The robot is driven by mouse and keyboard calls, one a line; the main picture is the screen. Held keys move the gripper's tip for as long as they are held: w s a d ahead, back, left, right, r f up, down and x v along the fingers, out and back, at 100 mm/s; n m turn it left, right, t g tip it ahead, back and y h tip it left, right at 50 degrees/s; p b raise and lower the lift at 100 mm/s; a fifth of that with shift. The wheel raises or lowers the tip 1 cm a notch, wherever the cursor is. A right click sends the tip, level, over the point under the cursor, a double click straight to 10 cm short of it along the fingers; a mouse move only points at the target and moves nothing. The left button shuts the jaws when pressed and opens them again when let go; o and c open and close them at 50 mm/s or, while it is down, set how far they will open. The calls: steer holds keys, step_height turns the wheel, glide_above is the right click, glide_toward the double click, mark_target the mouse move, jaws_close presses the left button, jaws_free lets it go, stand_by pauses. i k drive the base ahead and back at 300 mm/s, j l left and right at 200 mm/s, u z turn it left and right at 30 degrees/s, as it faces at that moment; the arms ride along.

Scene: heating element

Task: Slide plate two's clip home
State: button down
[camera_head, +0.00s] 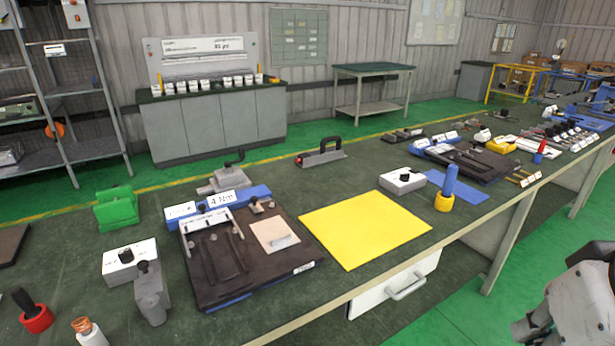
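Two dark plates lie on the green bench; I cannot read which is plate two. The near plate (215,292) sits on a blue base, with a beige square (268,232), a small light bar on it (284,241) and a dark rod loop. The far plate (492,164) also has a blue base and dark rods. I cannot make out for sure which small part is the clip, or how it is seated. My gripper (528,326) shows partly at the lower right edge, beyond the bench's front edge and apart from both plates; its fingers are not clear.
A yellow mat (366,229) lies right of the near plate. A blue-handled tool (448,188), a white box (402,181) and a black-handled tool (321,153) stand beyond it. A green block (115,208), another white box (130,260) and a red-based tool (35,316) stand left.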

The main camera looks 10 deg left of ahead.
mark_target(256, 206)
steer(key=i+j+u, duration=0.15)
steer(key=j+u, duration=0.2)
steer(key=i+j+u, duration=0.2)
steer(key=u, duration=0.15)
